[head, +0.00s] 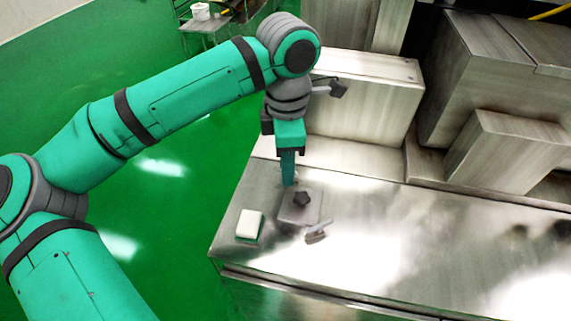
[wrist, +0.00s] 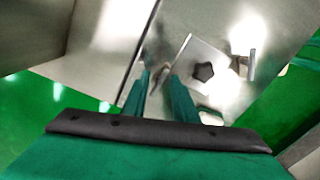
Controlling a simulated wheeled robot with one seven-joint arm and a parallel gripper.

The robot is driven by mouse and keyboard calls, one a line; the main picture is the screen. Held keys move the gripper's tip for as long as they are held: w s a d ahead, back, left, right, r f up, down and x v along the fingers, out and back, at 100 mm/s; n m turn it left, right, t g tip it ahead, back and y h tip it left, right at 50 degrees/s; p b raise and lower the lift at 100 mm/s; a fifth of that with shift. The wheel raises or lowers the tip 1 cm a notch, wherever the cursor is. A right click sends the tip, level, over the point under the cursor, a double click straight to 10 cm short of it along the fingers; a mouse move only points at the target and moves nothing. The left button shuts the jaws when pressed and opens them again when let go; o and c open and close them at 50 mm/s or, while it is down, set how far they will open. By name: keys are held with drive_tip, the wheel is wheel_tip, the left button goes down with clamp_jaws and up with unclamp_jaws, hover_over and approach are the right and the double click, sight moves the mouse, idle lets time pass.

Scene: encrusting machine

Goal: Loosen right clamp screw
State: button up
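A square metal plate (head: 287,213) with a dark star-shaped knob (head: 302,198) lies on the steel worktop. In the wrist view the knob (wrist: 203,71) is right of my fingers. One clamp screw with a flat grey handle (head: 316,236) sits at the plate's near edge; it also shows in the wrist view (wrist: 251,66). My gripper (head: 289,182) points down at the plate's far edge. In the wrist view my gripper (wrist: 158,76) has its fingers apart. A second small clamp screw (wrist: 160,71) shows between the fingertips, partly hidden; contact is not clear.
A white block (head: 249,225) sits on the worktop left of the plate. A steel housing (head: 360,105) rises behind my gripper, and larger steel boxes (head: 505,150) stand at the right. The worktop (head: 400,240) right of the plate is mostly clear.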

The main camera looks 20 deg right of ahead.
drive_tip(key=shift+c, duration=0.2)
clamp_jaws()
drive_tip(key=shift+w+a+n, duration=0.1)
drive_tip(key=shift+n, duration=0.3)
drive_tip(key=n, duration=0.3)
drive_tip(key=shift+n, duration=2.3)
drive_tip(key=shift+w+n, duration=0.1)
drive_tip(key=shift+n, duration=0.2)
